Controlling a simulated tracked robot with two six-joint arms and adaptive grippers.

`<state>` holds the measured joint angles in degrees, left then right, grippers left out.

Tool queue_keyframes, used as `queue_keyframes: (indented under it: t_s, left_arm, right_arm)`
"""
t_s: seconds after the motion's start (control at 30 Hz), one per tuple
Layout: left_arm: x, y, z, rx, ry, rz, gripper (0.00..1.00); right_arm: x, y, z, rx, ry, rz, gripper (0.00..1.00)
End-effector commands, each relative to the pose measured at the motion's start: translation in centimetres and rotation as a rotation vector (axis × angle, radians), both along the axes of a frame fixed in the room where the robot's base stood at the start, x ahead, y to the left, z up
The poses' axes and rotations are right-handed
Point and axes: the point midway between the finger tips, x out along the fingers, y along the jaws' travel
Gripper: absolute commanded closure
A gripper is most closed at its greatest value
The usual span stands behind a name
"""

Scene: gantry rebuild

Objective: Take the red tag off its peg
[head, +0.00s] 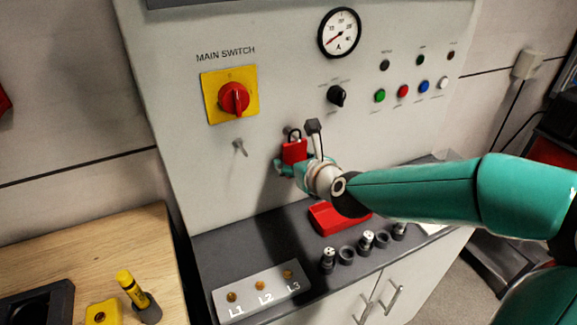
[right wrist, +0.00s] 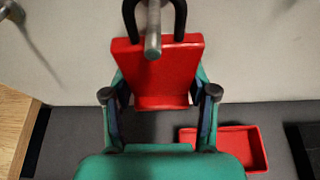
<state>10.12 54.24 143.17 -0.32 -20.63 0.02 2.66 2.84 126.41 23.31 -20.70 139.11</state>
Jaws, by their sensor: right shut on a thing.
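The red tag (head: 294,151), a red block with a dark loop on top, is at the panel front right of and below the main switch. In the right wrist view the tag (right wrist: 155,72) faces me, with a metal peg (right wrist: 153,30) between the two sides of its loop. The loop's top is out of that view, and the peg's end overlaps the tag's upper edge. My right gripper (head: 293,164) is shut on the tag; its fingers (right wrist: 161,90) hold the left and right sides. My left gripper is not in view.
An empty-looking peg (head: 240,148) sticks out below the main switch (head: 234,98). A red tray (head: 328,219) lies on the dark ledge (head: 215,245) below my right arm. Several dark cylindrical fittings (head: 347,254) stand in front of the tray. A wooden table (head: 100,240) is at left.

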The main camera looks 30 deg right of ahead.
Motion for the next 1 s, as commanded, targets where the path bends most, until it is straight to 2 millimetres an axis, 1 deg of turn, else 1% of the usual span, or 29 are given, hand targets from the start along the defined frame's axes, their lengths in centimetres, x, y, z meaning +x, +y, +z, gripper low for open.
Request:
queue_keyframes:
  t_s: [0.07, 0.27, 0.37, 0.47, 0.6, 0.7, 0.83, 1.0]
  left_arm:
    - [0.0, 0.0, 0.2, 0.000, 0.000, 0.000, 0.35]
    - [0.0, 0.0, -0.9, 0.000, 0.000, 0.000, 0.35]
    - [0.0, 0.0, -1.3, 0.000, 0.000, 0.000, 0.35]
    - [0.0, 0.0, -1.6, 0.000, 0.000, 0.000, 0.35]
    - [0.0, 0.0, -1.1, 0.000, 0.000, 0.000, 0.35]
    - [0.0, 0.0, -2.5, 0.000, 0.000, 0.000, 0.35]
    - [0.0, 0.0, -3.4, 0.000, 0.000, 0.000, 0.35]
    - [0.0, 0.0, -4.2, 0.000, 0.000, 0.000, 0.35]
  right_arm:
    - [0.0, 0.0, 0.9, 0.001, -0.005, 0.000, 0.79]
    - [-3.1, 0.2, 0.6, 0.001, -0.005, 0.001, 0.79]
    - [-5.3, 0.4, 0.6, 0.001, -0.006, 0.001, 0.79]
    - [-8.3, 0.6, 0.7, 0.000, -0.008, 0.001, 0.79]
    - [-13.1, 0.9, 1.0, 0.002, -0.008, 0.000, 0.79]
    - [-14.0, 0.8, 0.5, -0.001, -0.011, -0.005, 0.79]
    - [-15.4, 1.0, 0.4, 0.003, -0.008, 0.001, 0.79]
    - [-16.5, 1.0, 0.7, 0.000, -0.014, -0.004, 0.79]
